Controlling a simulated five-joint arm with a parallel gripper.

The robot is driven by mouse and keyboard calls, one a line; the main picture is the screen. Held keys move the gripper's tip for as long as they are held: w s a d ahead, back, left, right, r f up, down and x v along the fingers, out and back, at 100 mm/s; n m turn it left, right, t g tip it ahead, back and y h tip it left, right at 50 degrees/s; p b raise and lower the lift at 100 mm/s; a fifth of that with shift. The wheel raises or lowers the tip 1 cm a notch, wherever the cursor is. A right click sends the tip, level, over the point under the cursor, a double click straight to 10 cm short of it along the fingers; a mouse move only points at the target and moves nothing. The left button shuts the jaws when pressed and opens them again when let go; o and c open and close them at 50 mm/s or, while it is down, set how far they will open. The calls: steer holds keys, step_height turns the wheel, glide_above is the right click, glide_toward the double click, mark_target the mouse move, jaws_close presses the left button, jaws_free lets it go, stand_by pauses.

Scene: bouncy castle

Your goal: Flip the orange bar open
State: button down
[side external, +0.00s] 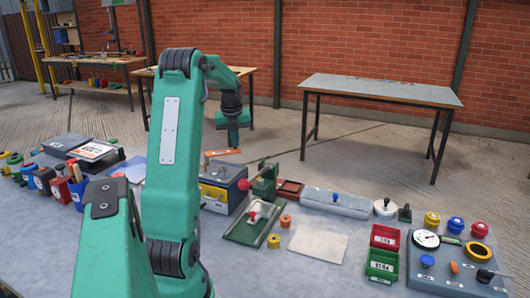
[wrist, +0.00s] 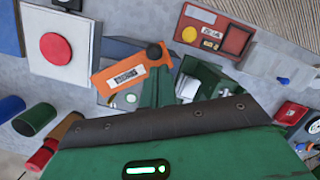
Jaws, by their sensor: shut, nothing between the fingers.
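In the side view the orange bar (side external: 220,153) lies above a grey-blue box (side external: 225,175), partly hidden by my arm. My gripper (side external: 234,145) points down at the bar's right end.
A green clamp-like device (side external: 264,185) stands close to the right of the box. A red tray (side external: 289,190) and a long grey block (side external: 336,202) lie farther right. A white paper (side external: 318,243) lies in front. A control panel (side external: 455,262) and cups of tools (side external: 78,190) stand at the sides.

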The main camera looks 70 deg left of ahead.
steer(key=shift+w+a+n, duration=0.15)
steer(key=shift+a+n, duration=0.2)
steer(key=shift+n, duration=0.05)
steer(key=shift+w+a, duration=0.15)
steer(key=shift+a, duration=0.45)
steer(key=shift+d, duration=0.1)
steer(key=shift+d+r, duration=0.2)
steer(key=shift+d, duration=0.45)
steer(key=d+r, duration=0.4)
steer(key=r, duration=0.6)
steer(key=shift+s+d, duration=0.35)
steer(key=shift+d, duration=0.05)
steer(key=shift+r, duration=0.1)
